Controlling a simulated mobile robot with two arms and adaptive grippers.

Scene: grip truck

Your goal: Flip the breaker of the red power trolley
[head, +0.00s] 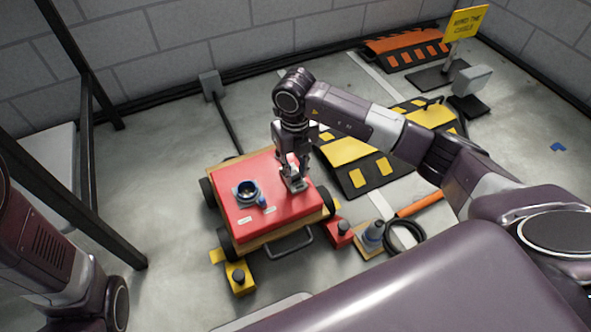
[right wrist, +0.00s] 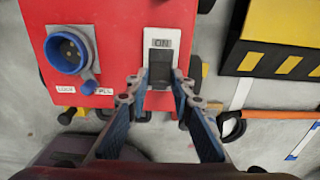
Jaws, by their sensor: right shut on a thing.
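The red power trolley (head: 240,205) stands on the floor in the middle of the head view, its red top facing up. The breaker (right wrist: 161,42) is a white plate marked ON with a dark switch, near the trolley's edge in the right wrist view. My right gripper (head: 294,183) reaches down to the trolley's top; in the right wrist view its fingertips (right wrist: 161,80) are on either side of the dark switch, shut on it. The gripper partly hides the breaker in the head view. My left gripper is out of view.
A blue round socket (head: 247,191) sits on the trolley's top beside the breaker. A yellow-black ramp (head: 352,152), a red block (head: 340,235) and a coiled black cable (head: 404,236) lie to the right. Black frame posts (head: 88,100) stand at left.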

